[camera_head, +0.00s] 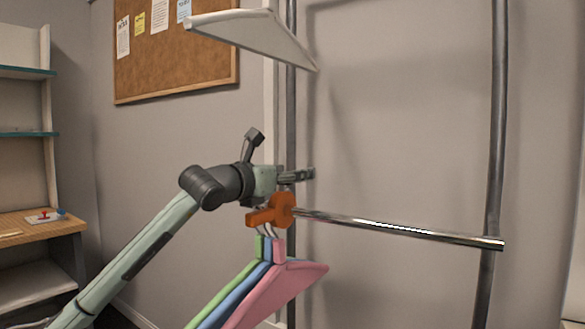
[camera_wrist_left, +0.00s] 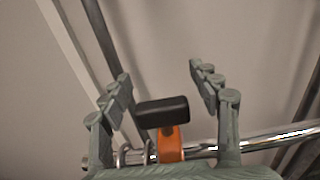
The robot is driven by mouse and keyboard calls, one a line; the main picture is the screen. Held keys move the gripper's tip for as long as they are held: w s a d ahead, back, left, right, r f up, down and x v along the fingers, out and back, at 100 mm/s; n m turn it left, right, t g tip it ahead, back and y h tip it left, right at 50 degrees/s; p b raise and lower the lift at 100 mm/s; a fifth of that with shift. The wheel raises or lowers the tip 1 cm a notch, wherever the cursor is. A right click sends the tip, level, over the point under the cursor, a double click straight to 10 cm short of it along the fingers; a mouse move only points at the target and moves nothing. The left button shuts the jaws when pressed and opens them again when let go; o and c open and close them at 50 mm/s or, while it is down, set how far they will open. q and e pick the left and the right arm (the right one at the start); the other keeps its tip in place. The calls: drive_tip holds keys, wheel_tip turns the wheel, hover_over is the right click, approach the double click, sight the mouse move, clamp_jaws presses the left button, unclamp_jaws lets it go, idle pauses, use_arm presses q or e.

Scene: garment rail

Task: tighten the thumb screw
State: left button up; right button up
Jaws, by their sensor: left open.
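The thumb screw appears to be the dark block-shaped head (camera_wrist_left: 163,111) just above the orange collar (camera_wrist_left: 172,146) in the left wrist view. The orange collar (camera_head: 283,208) sits at the left end of the chrome rail in the head view, where I cannot make out the screw head. My left gripper (camera_wrist_left: 160,88) is open, with one finger on each side of the dark head. Gaps show on both sides, the one on the left smaller. In the head view my left gripper (camera_head: 300,175) is just above the collar. My right gripper is not in view.
The chrome rail (camera_head: 400,230) runs right to an upright post (camera_head: 496,130). Green, blue and pink hangers (camera_head: 285,285) hang close below the collar. A white shelf (camera_head: 250,30) is above my gripper. A desk (camera_head: 40,222) stands at the left.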

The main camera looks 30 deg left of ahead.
use_arm(q)
drive_tip(key=shift+w, duration=0.35)
drive_tip(key=c, duration=1.3)
drive_tip(key=shift+c, duration=0.4)
